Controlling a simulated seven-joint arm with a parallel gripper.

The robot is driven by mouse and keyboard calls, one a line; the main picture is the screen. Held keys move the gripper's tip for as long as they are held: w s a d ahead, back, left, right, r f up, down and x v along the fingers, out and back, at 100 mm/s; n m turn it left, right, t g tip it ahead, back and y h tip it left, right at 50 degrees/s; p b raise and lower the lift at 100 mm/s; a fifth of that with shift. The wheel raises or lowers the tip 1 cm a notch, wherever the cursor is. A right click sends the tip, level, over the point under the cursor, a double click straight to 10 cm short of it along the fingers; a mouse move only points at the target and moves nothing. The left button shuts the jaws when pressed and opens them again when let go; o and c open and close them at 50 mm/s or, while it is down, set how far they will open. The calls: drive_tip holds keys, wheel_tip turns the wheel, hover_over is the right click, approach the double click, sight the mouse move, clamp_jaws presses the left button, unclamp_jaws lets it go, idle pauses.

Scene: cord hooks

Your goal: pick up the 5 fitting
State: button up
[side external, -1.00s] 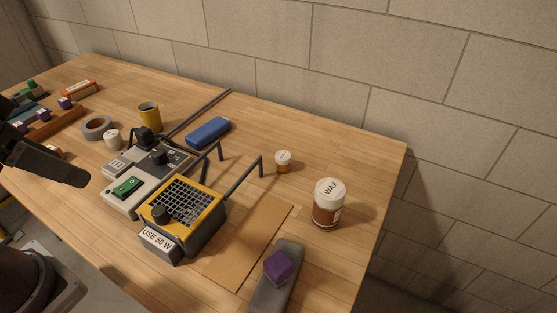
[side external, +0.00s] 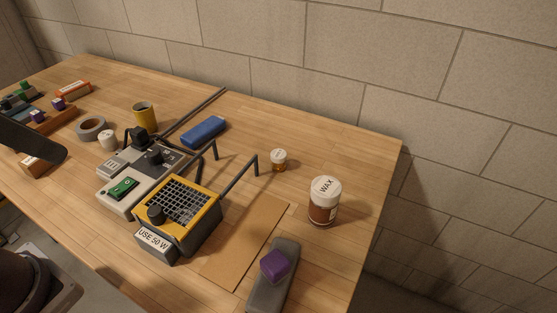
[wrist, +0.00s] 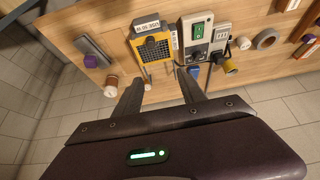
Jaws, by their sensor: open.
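Several small purple and green fittings with pale labels, among them a purple one (side external: 58,104), sit in and around a wooden tray (side external: 62,121) at the far left of the bench. Their labels are too small to read, so I cannot tell which is the 5 fitting. Another purple block (side external: 275,264) lies on a grey holder at the front right; it also shows in the wrist view (wrist: 91,61). My gripper (wrist: 160,90) is open and empty, its two fingers apart above the bench. In the side view my dark arm hides part of the tray area.
A WAX jar (side external: 324,200), small jar (side external: 279,160), blue case (side external: 204,131), yellow mug (side external: 145,115) and tape roll (side external: 91,128) stand around. The back right is clear.

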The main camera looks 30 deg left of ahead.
drive_tip(key=w+a+r+m+y, duration=0.2)
drive_tip(key=w+a+m+y, duration=0.1)
drive_tip(key=w+m, duration=0.65)
drive_tip(key=m+t+y, duration=0.1)
drive_tip(key=m+t, duration=0.6)
drive_tip(key=m, duration=1.6)
hover_over(277, 161)
drive_tip(key=s+d, duration=0.2)
drive_tip(key=s, duration=0.2)
wheel_tip(277, 161, down, 3)
drive_tip(key=f, duration=2.7)
drive_tip(key=shift+s+a+f, duration=0.1)
drive_tip(key=shift+s+a, duration=0.05)
drive_tip(key=shift+a, duration=0.15)
drive_tip(key=x, duration=0.7)
drive_tip(key=shift+w+a, duration=0.1)
drive_tip(key=shift+w, duration=0.1)
drive_tip(key=shift+c, duration=0.5)
clamp_jaws()
